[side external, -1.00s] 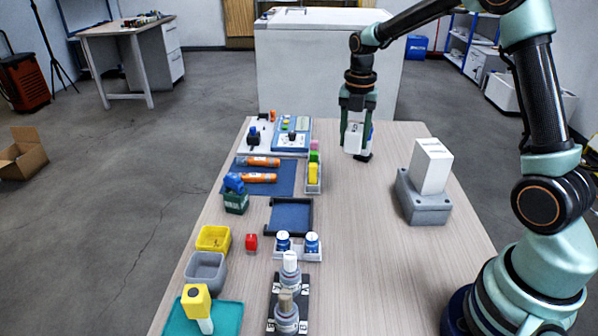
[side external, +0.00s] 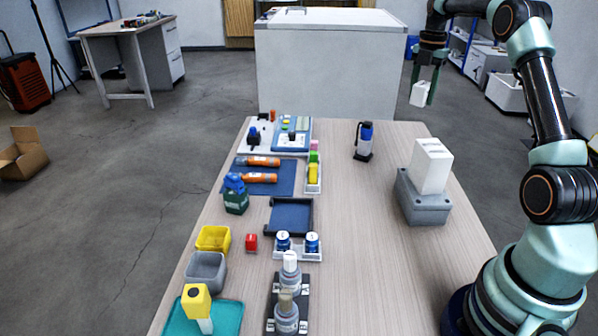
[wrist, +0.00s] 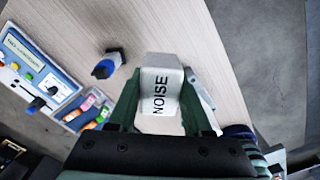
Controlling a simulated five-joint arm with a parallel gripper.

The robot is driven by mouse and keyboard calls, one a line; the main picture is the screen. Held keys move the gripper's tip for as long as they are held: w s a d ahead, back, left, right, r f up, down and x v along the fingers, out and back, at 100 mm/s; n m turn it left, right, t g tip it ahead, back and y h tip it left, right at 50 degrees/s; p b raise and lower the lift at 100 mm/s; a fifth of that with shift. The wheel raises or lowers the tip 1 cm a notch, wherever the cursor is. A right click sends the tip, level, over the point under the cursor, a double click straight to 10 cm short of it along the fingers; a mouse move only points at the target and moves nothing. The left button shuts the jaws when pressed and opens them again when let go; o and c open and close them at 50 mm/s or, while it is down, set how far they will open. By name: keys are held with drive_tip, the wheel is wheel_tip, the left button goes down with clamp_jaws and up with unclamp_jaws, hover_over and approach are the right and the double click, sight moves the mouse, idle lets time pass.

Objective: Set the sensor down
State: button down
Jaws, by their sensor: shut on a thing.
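My gripper (side external: 424,90) is shut on a white block-shaped sensor (side external: 419,93) and holds it in the air beyond the table's far right corner in the side view. In the wrist view the same sensor sits between my gripper's fingers (wrist: 166,108), with the word NOISE on its face. Its underside is hidden. A blue and black device (side external: 364,141) stands upright on the far part of the table, apart from my gripper. It also shows in the wrist view (wrist: 108,66).
A white block (side external: 431,166) stands on a grey box (side external: 424,206) at the table's right. A blue-lined tray (side external: 291,216), bottles, orange cylinders and small bins fill the left side. The wooden table (side external: 350,240) is clear down its middle.

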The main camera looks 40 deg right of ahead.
drive_tip(key=s+d+m, duration=0.1)
drive_tip(key=s+d, duration=0.2)
drive_tip(key=d, duration=0.2)
drive_tip(key=f, duration=1.5)
drive_tip(key=shift+w+a+f, duration=0.2)
drive_tip(key=shift+f, duration=2.4)
drive_tip(key=shift+f, duration=0.1)
drive_tip(key=shift+c, duration=1.7)
unclamp_jaws()
